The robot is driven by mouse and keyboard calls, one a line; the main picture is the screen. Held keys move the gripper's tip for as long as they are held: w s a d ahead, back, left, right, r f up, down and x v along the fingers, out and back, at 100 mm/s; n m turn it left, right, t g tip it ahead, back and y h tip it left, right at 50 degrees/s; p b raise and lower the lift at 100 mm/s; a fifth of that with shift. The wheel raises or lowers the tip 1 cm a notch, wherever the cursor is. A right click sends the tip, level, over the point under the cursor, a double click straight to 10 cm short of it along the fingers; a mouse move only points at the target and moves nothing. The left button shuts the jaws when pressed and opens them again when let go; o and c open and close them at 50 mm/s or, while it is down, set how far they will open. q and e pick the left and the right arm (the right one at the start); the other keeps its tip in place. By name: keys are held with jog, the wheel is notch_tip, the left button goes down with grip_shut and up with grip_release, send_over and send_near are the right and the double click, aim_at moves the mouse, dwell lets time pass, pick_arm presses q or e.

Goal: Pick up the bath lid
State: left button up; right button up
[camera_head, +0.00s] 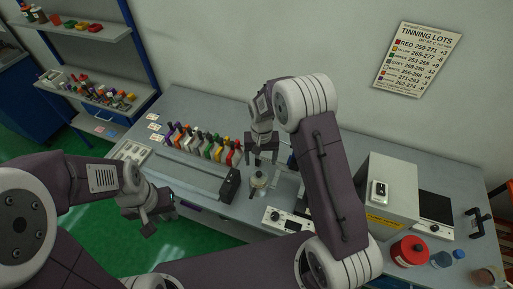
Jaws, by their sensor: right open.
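A small round metal piece with a raised centre, which looks like the bath lid (259,180), sits on the bench in the middle of the view. My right gripper (262,158) points down just above it, fingers apart, and appears not to touch it. My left gripper (148,219) hangs at the front left, off the bench's front edge and over the green floor. Its fingers are too small and dark to tell whether they are open.
A white control box (287,222) is at front right. Further right are a grey box (388,190) and a red container (409,251). A poster (418,58) hangs on the wall.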

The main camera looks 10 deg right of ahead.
aim_at(259, 173)
jog(key=shift+a+r, duration=0.15)
jog(key=shift+s+a+f+p, duration=0.2)
jog(key=shift+s+f+p, duration=0.2)
jog(key=shift+s+f, duration=0.35)
jog(key=shift+w+f, duration=0.2)
jog(key=shift+f, duration=0.75)
jog(key=shift+w+d+f, duration=0.15)
jog(key=shift+w+f, duration=0.1)
jog(key=shift+f+p, duration=0.3)
jog(key=shift+p, duration=0.35)
jog(key=f, duration=0.1)
jog(key=f+p, duration=0.2)
jog(key=shift+s+a+f, duration=0.25)
jog(key=shift+f, duration=0.35)
jog(key=shift+w+f, duration=0.15)
jog(key=c, duration=1.1)
pick_arm(q)
jog(key=r, duration=0.2)
jog(key=s+r, duration=0.1)
jog(key=r, duration=0.1)
jog(key=shift+s+a+r, duration=0.2)
jog(key=shift+r, duration=0.15)
